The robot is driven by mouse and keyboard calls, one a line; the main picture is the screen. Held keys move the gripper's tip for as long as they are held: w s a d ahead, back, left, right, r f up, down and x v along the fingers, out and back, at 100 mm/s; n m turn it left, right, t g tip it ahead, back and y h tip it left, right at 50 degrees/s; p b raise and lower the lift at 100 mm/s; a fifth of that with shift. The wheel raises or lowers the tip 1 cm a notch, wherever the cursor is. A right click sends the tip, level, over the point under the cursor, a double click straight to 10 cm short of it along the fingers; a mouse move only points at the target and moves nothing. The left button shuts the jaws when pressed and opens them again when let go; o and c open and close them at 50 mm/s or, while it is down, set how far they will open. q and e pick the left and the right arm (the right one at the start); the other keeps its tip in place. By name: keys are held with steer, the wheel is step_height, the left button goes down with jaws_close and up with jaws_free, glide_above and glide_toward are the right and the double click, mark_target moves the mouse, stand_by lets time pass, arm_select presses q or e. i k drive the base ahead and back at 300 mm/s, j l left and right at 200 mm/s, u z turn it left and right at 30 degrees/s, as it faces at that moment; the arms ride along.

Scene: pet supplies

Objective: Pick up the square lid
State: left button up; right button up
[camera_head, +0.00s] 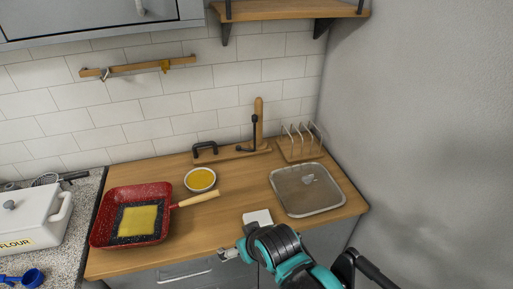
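The square lid (308,198) looks like a greyish, see-through pane with rounded corners, a pale rim and a small knob. It lies flat on the right part of the wooden worktop (235,190). My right arm comes in from the lower right, in front of the lid. My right gripper (227,254) is at the worktop's front edge, left of and nearer than the lid, and apart from it. The gripper is small and partly hidden by its own wrist, so I cannot tell its opening. My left gripper is not in view.
A red square pan (103,217) with a yellow slab and wooden handle stands left. A bowl of yellow stuff (200,180), a wooden stand (259,123) and a rack (302,142) stand behind. A wall (430,130) bounds the right.

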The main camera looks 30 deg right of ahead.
mark_target(298, 200)
steer(key=z, duration=1.6)
steer(key=u, duration=0.4)
steer(key=j+u, duration=0.15)
steer(key=u, duration=0.3)
steer(key=j+u, duration=0.1)
steer(key=u, duration=0.7)
steer(key=j+z, duration=0.1)
steer(key=z, duration=1.7)
